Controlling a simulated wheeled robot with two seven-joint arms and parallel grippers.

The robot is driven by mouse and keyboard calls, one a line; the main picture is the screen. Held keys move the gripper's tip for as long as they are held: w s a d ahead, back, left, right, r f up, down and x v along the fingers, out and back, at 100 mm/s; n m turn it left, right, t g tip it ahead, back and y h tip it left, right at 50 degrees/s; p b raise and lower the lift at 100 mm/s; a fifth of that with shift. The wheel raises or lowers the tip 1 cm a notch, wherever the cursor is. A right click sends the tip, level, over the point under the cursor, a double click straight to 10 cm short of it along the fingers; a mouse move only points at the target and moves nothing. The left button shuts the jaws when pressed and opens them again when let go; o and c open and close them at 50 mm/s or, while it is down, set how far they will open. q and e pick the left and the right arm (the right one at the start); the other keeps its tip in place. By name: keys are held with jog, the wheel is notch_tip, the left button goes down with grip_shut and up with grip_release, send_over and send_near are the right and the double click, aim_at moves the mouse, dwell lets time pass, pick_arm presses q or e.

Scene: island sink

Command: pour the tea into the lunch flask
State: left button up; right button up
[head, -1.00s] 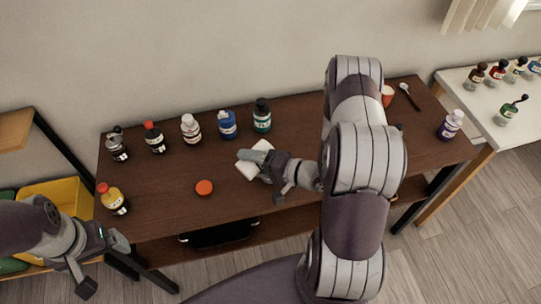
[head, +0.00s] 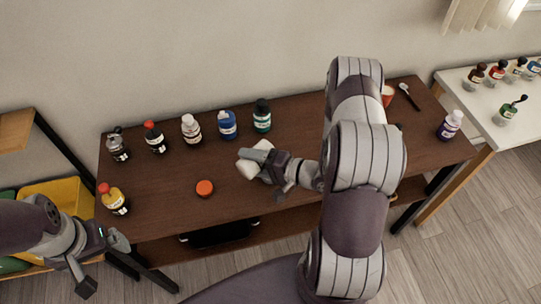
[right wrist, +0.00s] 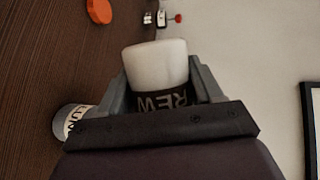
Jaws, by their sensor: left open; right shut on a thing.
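In the head view, my right gripper (head: 260,160) is shut on a white flask (head: 246,169) above the middle of the brown table. In the right wrist view this flask (right wrist: 157,64) sits between the fingers (right wrist: 160,82) and has a black label reading "REW". It lies tilted across the fingers; its mouth and any tea are hidden. A second pale container (right wrist: 74,121) with letters like "UN", apparently the lunch flask, shows below the gripper, partly covered by it. I cannot make it out in the head view. My left gripper (head: 102,266) is open and empty off the table's front-left corner.
An orange lid (head: 204,188) lies on the table (head: 165,205); it also shows in the right wrist view (right wrist: 99,11). Several bottles line the back, including a blue one (head: 227,125).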

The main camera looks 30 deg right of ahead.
jog(key=shift+d+r+m+y+p, duration=0.15)
jog(key=shift+r+m+y+p, duration=0.15)
jog(key=shift+r+m+p, duration=0.15)
dwell(1.1)
